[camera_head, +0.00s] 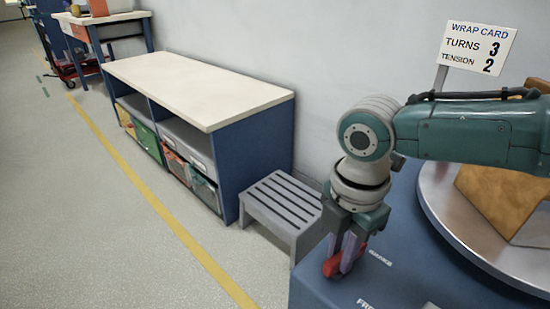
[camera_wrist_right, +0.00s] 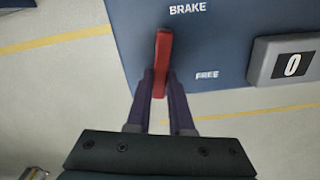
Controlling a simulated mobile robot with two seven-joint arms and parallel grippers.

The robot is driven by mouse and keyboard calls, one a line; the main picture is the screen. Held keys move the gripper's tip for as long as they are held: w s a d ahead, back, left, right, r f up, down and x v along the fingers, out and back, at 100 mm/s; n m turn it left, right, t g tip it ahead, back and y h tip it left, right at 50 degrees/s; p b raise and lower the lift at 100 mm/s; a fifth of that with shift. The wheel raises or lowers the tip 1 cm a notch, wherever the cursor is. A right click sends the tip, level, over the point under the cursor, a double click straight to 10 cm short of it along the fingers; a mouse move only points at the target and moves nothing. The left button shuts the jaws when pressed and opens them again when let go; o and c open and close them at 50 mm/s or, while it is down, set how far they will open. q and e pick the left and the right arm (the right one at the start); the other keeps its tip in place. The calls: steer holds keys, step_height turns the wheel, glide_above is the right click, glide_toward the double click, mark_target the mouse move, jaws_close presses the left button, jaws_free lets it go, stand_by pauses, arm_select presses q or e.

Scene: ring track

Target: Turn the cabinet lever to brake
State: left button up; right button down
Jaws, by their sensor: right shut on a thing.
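The red lever (camera_wrist_right: 163,48) stands at the edge of the blue cabinet (camera_wrist_right: 135,22) in the right wrist view. The word BRAKE is above and right of it, the word FREE lower right. My right gripper (camera_wrist_right: 161,84) is shut on the lever, one dark finger on each side. In the head view the red lever (camera_head: 333,266) shows at the fingertips of my right gripper (camera_head: 346,258), at the near-left part of the cabinet (camera_head: 318,292). The fingers hide part of it. My left gripper is not in view.
A counter reading 0 (camera_wrist_right: 292,68) sits on the cabinet. A round turntable (camera_head: 437,212) with a brown load (camera_head: 490,205) is at right. A grey step stool (camera_head: 283,205) stands beside the cabinet, near a white-topped bench (camera_head: 195,88). The floor at left is clear.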

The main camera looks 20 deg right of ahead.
mark_target(339, 256)
steer(key=shift+w+n, duration=0.1)
steer(key=shift+n, duration=1.1)
steer(key=c, duration=0.8)
jaws_free()
step_height(339, 256, up, 10)
steer(key=p, duration=0.4)
